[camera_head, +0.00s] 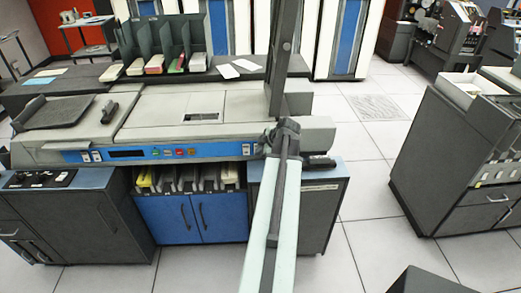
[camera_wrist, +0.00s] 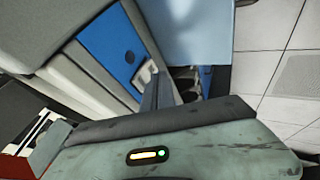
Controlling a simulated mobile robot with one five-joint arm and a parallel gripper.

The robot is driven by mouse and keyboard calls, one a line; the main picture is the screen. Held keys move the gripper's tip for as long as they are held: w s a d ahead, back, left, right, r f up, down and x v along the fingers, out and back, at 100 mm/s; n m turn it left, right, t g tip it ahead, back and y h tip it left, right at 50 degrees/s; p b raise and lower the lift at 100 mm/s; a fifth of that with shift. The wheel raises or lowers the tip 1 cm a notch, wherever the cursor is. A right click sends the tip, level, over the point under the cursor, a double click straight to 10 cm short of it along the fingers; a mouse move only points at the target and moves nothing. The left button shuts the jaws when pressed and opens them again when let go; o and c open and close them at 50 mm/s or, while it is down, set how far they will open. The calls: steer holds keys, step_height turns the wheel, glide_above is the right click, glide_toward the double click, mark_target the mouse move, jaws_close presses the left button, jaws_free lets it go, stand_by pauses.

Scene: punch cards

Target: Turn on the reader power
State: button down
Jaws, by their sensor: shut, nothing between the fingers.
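The card machine (camera_head: 190,120) has a blue front strip (camera_head: 125,153) with coloured buttons and a pair of pale switches (camera_head: 90,156) at its left end. Another pair of pale switches (camera_head: 252,148) is at the right end. No readable label shows which is the reader power. My gripper (camera_head: 272,140) is at the strip's right end, beside the right switches.
Below the strip are blue cabinet doors (camera_head: 200,217) and a shelf of card trays (camera_head: 187,180). A grey column (camera_head: 282,55) rises behind my gripper. A grey cabinet (camera_head: 455,150) stands at right, with clear floor (camera_head: 365,180) between.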

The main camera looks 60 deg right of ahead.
steer(key=a+p+v, duration=0.1)
steer(key=p+v, duration=0.7)
steer(key=v, duration=0.3)
steer(key=shift+s+a, duration=0.25)
steer(key=shift+s, duration=0.2)
